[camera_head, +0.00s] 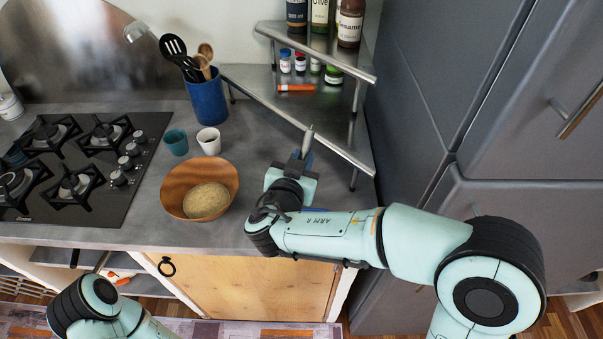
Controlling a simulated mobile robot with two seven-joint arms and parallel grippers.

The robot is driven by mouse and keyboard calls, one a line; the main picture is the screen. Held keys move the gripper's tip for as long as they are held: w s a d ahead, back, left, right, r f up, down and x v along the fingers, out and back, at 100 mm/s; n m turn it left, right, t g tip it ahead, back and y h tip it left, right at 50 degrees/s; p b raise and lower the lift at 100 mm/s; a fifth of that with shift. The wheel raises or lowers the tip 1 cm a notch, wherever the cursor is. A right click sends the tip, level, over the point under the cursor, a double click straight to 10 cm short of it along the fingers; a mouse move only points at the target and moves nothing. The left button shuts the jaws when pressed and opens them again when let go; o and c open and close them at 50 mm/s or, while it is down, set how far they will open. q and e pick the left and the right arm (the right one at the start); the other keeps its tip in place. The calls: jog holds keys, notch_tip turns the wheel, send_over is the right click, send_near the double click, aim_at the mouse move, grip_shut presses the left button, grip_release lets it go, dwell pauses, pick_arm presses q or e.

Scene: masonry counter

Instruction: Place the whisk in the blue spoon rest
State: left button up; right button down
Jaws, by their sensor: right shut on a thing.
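My right gripper (299,160) is low over the right part of the grey counter, its fingers pointing away toward the corner shelf. It is shut on a slim grey thing (309,136) that sticks out past the fingertips, which looks like part of the whisk. The rest of the whisk is hidden by the gripper.
A wooden bowl (173,190) with grainy contents stands left of my right gripper. Behind it are a teal cup (176,140), a white cup (209,141) and a blue utensil crock (207,101). A metal corner shelf (335,122) stands close beyond the gripper. A gas hob (120,195) is at left.

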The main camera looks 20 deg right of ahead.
notch_tip(320, 180, down, 4)
jog(key=shift+f, duration=0.25)
jog(key=shift+s+f+b, duration=0.1)
jog(key=shift+f+b, duration=0.15)
jog(key=shift+b, duration=0.05)
jog(key=c, duration=1)
grip_release()
